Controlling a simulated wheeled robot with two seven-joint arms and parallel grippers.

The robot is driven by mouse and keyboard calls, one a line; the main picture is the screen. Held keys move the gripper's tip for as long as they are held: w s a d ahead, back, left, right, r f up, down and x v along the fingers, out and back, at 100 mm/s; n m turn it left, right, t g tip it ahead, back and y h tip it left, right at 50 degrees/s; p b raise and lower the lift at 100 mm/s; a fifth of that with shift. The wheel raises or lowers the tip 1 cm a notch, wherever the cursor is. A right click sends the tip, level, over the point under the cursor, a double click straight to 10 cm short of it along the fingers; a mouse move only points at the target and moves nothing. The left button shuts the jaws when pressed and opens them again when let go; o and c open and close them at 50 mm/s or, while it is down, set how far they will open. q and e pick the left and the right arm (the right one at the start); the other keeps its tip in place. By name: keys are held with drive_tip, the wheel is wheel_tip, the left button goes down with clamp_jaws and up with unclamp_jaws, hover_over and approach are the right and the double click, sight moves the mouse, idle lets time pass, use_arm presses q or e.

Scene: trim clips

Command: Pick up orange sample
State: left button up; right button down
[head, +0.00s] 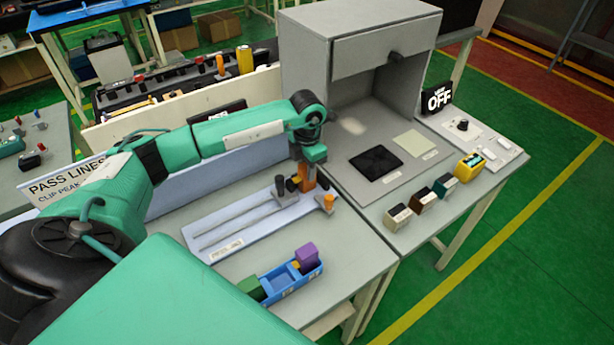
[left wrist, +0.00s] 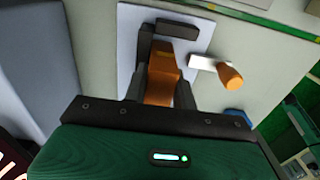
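The orange sample (head: 307,176) is upright at the right end of the pale blue jig plate (head: 215,243). My left gripper (head: 304,172) points down at it. In the left wrist view the orange sample (left wrist: 162,84) sits between the two dark fingers of my left gripper (left wrist: 160,88), one close on each side. I cannot tell whether the fingers press on it. The sample's lower end is partly hidden. My right gripper is not in view.
An orange-knobbed lever (head: 328,202) stands right beside the sample, with dark jig blocks (head: 279,186) to its left. A blue tray (head: 290,283) with green and purple blocks lies in front. A grey booth (head: 300,50) stands behind right. Several small blocks line the right table.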

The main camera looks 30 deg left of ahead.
use_arm(q)
drive_tip(key=c, duration=0.3)
